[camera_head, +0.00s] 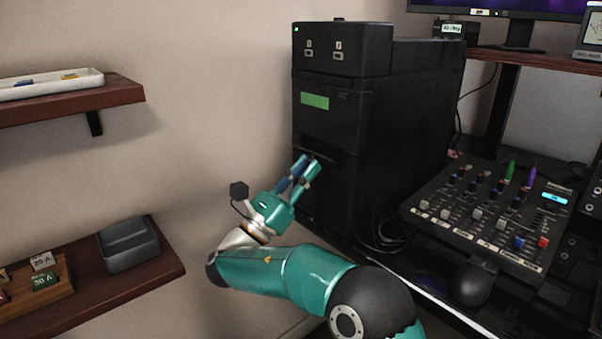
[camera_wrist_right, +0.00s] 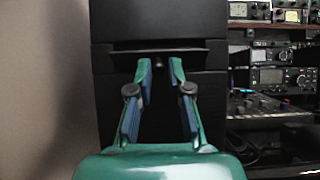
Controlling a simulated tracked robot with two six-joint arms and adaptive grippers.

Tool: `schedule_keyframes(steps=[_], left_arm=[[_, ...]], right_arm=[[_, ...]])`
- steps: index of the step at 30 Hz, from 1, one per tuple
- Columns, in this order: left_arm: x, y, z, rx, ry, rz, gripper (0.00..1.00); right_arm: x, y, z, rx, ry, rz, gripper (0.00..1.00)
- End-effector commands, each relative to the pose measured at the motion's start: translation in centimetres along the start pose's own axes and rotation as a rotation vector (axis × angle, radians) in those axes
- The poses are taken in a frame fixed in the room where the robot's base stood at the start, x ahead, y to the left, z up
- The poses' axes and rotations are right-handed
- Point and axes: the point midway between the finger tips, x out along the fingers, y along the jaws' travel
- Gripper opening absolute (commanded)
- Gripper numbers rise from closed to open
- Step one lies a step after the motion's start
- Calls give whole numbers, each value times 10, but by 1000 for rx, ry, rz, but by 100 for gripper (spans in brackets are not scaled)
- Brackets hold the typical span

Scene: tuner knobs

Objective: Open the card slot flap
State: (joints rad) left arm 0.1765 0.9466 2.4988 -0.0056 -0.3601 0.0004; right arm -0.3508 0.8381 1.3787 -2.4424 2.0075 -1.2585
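A tall black cabinet (camera_head: 390,130) stands against the wall, with a green label on its front. Below the label is a dark horizontal slot with a lip, the card slot flap (camera_head: 326,147). In the right wrist view the flap (camera_wrist_right: 155,47) shows as a narrow black ledge across the front; how far it is open I cannot tell. My right gripper (camera_head: 307,163) is at the cabinet front, just below the ledge. In the wrist view its fingers (camera_wrist_right: 160,72) are apart with nothing between them. Whether they touch the ledge is unclear. My left gripper is out of view.
A mixer panel (camera_head: 490,215) with knobs and pens, and a black mouse (camera_head: 472,284), are on the right. Cables lie beside the cabinet. Wall shelves on the left hold a white tray (camera_head: 50,85) and a grey bin (camera_head: 130,245). Free room lies left of the cabinet.

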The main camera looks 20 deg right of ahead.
Motion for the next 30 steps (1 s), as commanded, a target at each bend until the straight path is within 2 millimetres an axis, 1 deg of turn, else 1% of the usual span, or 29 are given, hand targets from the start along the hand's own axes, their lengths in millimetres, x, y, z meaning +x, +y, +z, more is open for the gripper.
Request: schedule_keyframes(steps=[1, 3, 4, 12, 16, 20, 27, 30], left_arm=[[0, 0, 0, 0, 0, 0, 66], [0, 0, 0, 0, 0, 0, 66], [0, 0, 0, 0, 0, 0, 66], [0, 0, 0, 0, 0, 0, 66], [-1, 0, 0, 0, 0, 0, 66], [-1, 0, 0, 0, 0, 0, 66], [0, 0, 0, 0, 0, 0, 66], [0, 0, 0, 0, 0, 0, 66]], right_arm=[[1, -1, 1, 1, 0, -4, 28], [1, -1, 0, 1, 0, -3, 39], [1, -1, 0, 1, 0, -2, 41], [0, 0, 0, 1, 0, 1, 41], [4, 0, 6, 3, 0, 1, 41], [14, 0, 19, 5, 0, 0, 41], [39, -1, 55, 5, 0, -2, 41], [48, -2, 67, 4, 0, -1, 41]])
